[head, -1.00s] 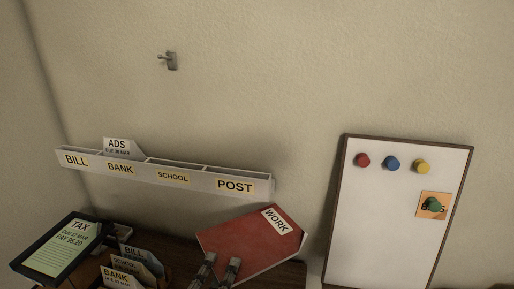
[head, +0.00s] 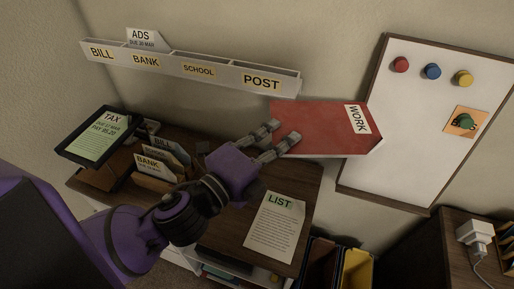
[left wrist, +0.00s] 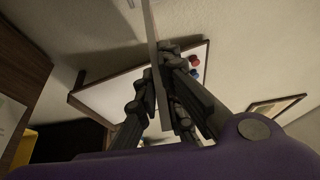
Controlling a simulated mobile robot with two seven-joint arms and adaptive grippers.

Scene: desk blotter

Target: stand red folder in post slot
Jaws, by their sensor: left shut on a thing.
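The red folder (head: 325,122) with a white WORK label is held out in the air in the head view, to the right of the POST slot. My left gripper (head: 284,140) is shut on its left lower edge. In the left wrist view the folder (left wrist: 152,35) shows edge-on as a thin strip between the fingers (left wrist: 160,95). The POST slot (head: 262,83) is the right end of the white wall rack. It looks empty. The folder's upper left corner lies close to the rack's right end in the picture; I cannot tell whether they touch. My right gripper is not in view.
An ADS card (head: 141,38) stands in the rack's BANK part. A whiteboard (head: 405,130) with magnets hangs at right, close behind the folder. Below are a desk (head: 225,150), a LIST sheet (head: 275,225), a card sorter (head: 160,165) and a TAX tablet (head: 98,135).

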